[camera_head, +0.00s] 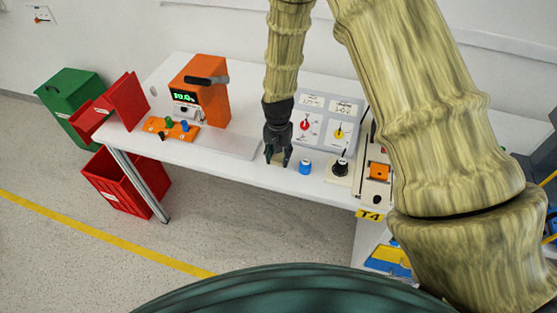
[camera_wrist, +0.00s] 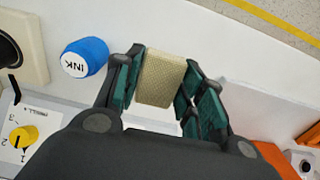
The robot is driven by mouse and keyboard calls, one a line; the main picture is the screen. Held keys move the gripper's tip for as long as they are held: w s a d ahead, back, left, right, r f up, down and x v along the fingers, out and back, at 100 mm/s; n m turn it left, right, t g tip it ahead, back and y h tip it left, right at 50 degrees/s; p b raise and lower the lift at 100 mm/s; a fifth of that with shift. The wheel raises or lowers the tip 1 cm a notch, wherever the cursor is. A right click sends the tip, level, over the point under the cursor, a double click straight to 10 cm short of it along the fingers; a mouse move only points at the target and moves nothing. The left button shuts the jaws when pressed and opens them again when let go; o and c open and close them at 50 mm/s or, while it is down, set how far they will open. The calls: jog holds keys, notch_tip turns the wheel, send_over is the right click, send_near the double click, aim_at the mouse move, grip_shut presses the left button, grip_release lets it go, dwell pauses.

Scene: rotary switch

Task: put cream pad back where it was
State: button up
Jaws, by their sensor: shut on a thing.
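The cream pad (camera_wrist: 160,78) is a small woven-textured block between the green fingers of my gripper (camera_wrist: 157,88) in the wrist view. The gripper is shut on it, with a finger on each side. In the head view my gripper (camera_head: 277,158) points down near the front edge of the white table, left of a blue cap. The pad is hard to make out there, mostly hidden between the fingers. I cannot tell whether it touches the table.
The blue cap marked INK (camera_wrist: 85,57) stands close beside the gripper. A black knob (camera_head: 340,166) on a cream base is farther right. A grey panel (camera_head: 325,123) with red and yellow dials stands behind. An orange machine (camera_head: 205,88) is at left, with a grey plate (camera_head: 228,142) nearer.

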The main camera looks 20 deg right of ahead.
aim_at(278, 156)
jog(key=shift+f+p, duration=0.8)
jog(key=shift+f, duration=0.85)
jog(key=shift+s+f, duration=0.15)
jog(key=shift+f, duration=0.2)
jog(key=o, duration=0.7)
jog(key=shift+o, duration=1.4)
jog(key=shift+f, duration=0.15)
jog(key=shift+r, duration=0.6)
jog(key=shift+r+b, duration=2)
jog(key=shift+r, duration=3.95)
